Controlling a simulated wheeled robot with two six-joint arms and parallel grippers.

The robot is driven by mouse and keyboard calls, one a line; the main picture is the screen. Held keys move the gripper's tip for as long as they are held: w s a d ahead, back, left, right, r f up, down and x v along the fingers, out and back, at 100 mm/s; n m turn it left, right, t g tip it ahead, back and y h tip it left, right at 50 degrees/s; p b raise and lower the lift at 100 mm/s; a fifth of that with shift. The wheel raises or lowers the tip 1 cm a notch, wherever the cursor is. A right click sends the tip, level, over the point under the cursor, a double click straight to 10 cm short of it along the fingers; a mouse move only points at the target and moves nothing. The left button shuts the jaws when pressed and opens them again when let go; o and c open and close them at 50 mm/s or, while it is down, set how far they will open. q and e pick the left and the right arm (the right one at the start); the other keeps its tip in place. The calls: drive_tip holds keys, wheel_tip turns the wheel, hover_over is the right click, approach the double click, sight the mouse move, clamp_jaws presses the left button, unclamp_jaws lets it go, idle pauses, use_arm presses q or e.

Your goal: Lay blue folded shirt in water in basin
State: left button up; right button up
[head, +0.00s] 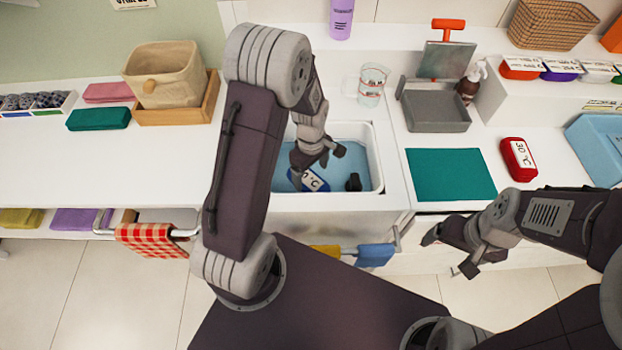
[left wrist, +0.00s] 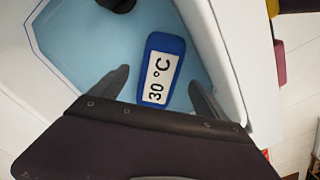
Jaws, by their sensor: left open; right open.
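The blue folded shirt (head: 313,181), with a white "30 °C" label, lies in the light blue water of the white basin (head: 376,160). It shows whole in the left wrist view (left wrist: 172,45), lying flat between and beyond the fingers. My left gripper (head: 318,167) is over the basin just above the shirt, with its fingers apart and nothing between them; they also show in the left wrist view (left wrist: 160,77). In the head view the gripper partly hides the shirt. My right gripper (head: 448,256) is open and empty, in front of the counter at the right.
A small dark object (head: 353,182) is in the basin. A clear cup (head: 372,84) stands behind it. A teal mat (head: 450,174) and a red labelled folded item (head: 518,159) lie to the right. A checked cloth (head: 152,240) hangs on a rail. The left counter is largely clear.

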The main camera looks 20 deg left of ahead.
sight(311, 181)
use_arm(q)
wheel_tip(311, 181, up, 6)
drive_tip(key=r, duration=0.1)
drive_tip(key=s+d+m, duration=0.1)
drive_tip(key=s+m, duration=0.2)
drive_tip(key=m, duration=0.1)
drive_tip(key=s+d+r+m, duration=0.1)
drive_tip(key=s+m, duration=0.2)
drive_tip(key=m, duration=0.1)
drive_tip(key=s+d+r+m+t, duration=0.1)
drive_tip(key=s+m, duration=0.3)
drive_tip(key=m, duration=0.1)
drive_tip(key=shift+r+p, duration=0.2)
drive_tip(key=shift+p, duration=0.1)
drive_tip(key=shift+s+m, duration=0.35)
drive_tip(key=shift+m, duration=0.05)
drive_tip(key=shift+w+a+f, duration=0.1)
drive_tip(key=shift+w, duration=0.05)
drive_tip(key=shift+r+p, duration=0.35)
drive_tip(key=shift+f, duration=0.1)
